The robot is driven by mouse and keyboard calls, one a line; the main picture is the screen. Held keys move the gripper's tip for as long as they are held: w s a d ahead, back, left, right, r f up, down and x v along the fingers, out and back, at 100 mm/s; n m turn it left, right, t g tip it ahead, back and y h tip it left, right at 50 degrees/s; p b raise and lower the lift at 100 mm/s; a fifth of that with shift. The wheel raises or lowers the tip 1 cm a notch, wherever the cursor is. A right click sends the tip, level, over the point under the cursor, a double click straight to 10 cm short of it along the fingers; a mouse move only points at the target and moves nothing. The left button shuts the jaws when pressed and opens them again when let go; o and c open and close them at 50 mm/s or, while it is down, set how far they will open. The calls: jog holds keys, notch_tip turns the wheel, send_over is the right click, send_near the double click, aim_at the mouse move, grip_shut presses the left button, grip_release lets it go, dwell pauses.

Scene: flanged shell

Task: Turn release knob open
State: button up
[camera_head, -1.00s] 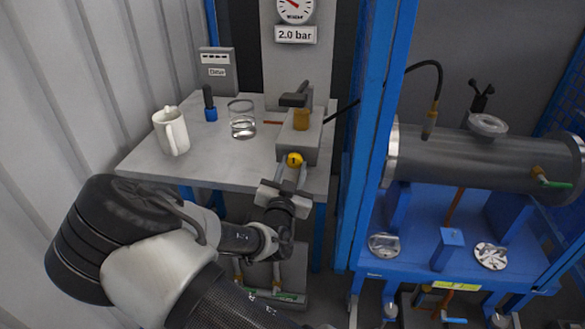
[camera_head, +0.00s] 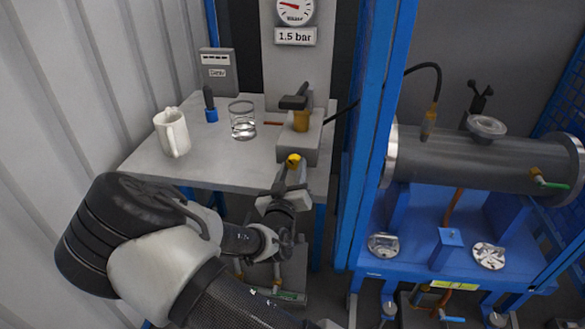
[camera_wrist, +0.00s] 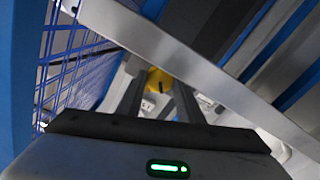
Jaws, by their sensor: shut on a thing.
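The release knob (camera_head: 294,160) is a small yellow knob on the front of a grey block at the table's front edge. My gripper (camera_head: 293,171) is at the knob from the front, shut on it, and is rolled to a tilt. In the wrist view the yellow knob (camera_wrist: 160,80) sits between the two dark fingers of my gripper (camera_wrist: 160,92). The fingers hide the knob's sides. The gauge (camera_head: 295,10) on the panel behind has a label (camera_head: 294,36) reading 1.5 bar.
A white mug (camera_head: 172,132), a glass of water (camera_head: 242,120) and a blue-based black-handled object (camera_head: 210,105) stand on the table (camera_head: 215,165). A blue frame post (camera_head: 378,130) rises close to the right. A grey cylinder (camera_head: 470,160) lies beyond it.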

jog(key=shift+n, duration=0.6)
jog(key=o, duration=1.1)
jog(key=shift+c, duration=0.2)
